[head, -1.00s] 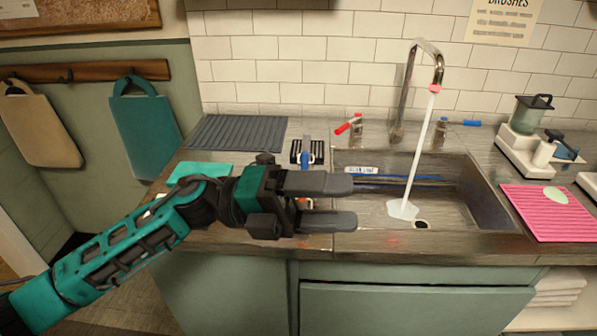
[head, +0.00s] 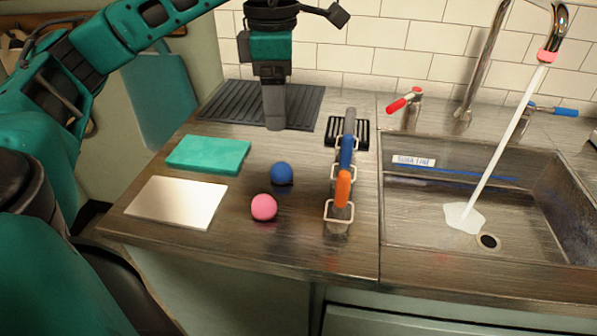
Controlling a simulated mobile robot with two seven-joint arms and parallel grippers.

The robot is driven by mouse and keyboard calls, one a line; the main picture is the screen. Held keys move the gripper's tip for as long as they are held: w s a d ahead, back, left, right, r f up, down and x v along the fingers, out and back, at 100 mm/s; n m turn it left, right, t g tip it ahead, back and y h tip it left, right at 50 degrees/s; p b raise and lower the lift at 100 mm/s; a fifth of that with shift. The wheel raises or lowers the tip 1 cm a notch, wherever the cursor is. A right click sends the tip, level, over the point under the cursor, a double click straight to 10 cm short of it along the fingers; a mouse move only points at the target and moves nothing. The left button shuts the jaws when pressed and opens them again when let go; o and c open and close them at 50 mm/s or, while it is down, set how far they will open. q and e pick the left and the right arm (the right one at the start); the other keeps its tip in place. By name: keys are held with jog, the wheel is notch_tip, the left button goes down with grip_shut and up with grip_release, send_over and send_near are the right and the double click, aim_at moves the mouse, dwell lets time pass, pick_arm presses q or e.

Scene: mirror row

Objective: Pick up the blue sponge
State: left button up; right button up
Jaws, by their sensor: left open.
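The blue sponge (head: 282,173) is a small round blue ball on the counter, left of the sink. A pink ball (head: 263,207) lies just in front of it, slightly to the left. My left gripper (head: 275,122) points down above the counter, behind the blue sponge and apart from it, by the dark ribbed mat. It is open and seen edge-on, so one finger hides the other; nothing shows in it. My right gripper is out of view.
A teal cloth (head: 208,153) and a pale flat board (head: 177,202) lie left of the balls. A wire rack (head: 338,212) with blue and orange handles stands at their right. The ribbed mat (head: 228,104) is behind. Water runs into the sink (head: 420,235).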

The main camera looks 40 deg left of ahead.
pick_arm(q)
jog(key=b, duration=0.1)
send_over(282, 166)
jog(key=f, duration=0.6)
jog(key=shift+s+a+f, duration=0.15)
jog(key=shift+a+f, duration=0.1)
jog(key=shift+f, duration=0.1)
jog(key=shift+d+f+b, duration=0.15)
jog(key=shift+f+b, duration=0.2)
jog(key=shift+f, duration=1.15)
jog(key=shift+d+f+b, duration=0.1)
jog(key=shift+f+b, duration=0.2)
jog(key=shift+f, duration=1.2)
jog(key=shift+c, duration=0.3)
jog(key=c, duration=1.1)
